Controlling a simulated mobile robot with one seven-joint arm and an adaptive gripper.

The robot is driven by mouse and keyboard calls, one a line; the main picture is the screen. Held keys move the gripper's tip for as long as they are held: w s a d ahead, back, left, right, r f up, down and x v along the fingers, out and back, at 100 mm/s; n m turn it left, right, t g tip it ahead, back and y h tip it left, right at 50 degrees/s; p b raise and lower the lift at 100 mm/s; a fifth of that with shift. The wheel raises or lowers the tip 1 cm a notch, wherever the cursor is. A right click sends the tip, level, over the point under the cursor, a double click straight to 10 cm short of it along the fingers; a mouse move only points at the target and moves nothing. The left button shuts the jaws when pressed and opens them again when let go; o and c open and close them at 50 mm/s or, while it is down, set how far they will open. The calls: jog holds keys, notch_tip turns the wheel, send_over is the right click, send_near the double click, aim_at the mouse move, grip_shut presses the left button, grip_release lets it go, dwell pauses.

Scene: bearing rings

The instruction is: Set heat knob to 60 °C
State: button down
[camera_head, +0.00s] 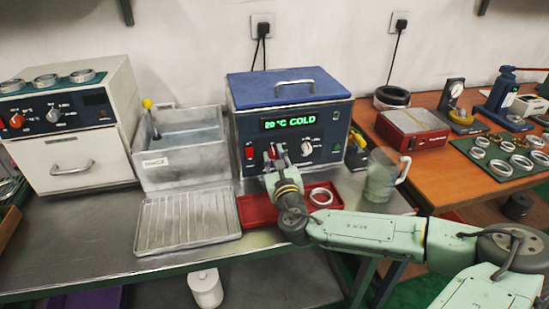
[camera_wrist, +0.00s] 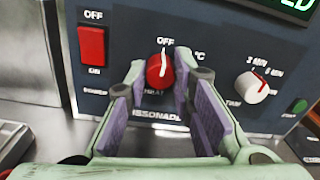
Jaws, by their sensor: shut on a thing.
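The blue ultrasonic cleaner-like unit (camera_head: 345,118) stands against the wall, its green display (camera_head: 289,121) reading 20 °C COLD. Its red heat knob (camera_wrist: 160,71) is on the front panel, with its white pointer line up towards OFF. The dial's temperature marks are mostly hidden by my fingers. My gripper (camera_wrist: 161,74) faces the panel with one finger on each side of the knob, shut on it. In the head view my gripper (camera_head: 275,160) covers part of the knob area.
A red power switch (camera_wrist: 92,46) is left of the knob and a white time knob (camera_wrist: 251,88) is right. A red tray (camera_head: 257,210) with a metal ring lies below my gripper. A glass jug (camera_head: 380,178) stands close right; a steel sink (camera_head: 181,165) stands left.

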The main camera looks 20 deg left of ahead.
jog(key=shift+m, duration=0.3)
jog(key=m+b, duration=0.3)
jog(key=shift+f+m, duration=0.15)
jog(key=shift+m, duration=0.25)
jog(key=m+b, duration=0.2)
jog(key=m, duration=0.3)
jog(key=m+b, duration=0.3)
jog(key=m, duration=0.2)
jog(key=shift+g, duration=0.3)
jog(key=shift+m+b, duration=0.95)
jog(key=shift+m, duration=1.55)
jog(key=shift+r, duration=0.2)
jog(key=c, duration=1.4)
grip_release()
jog(key=shift+o, duration=0.2)
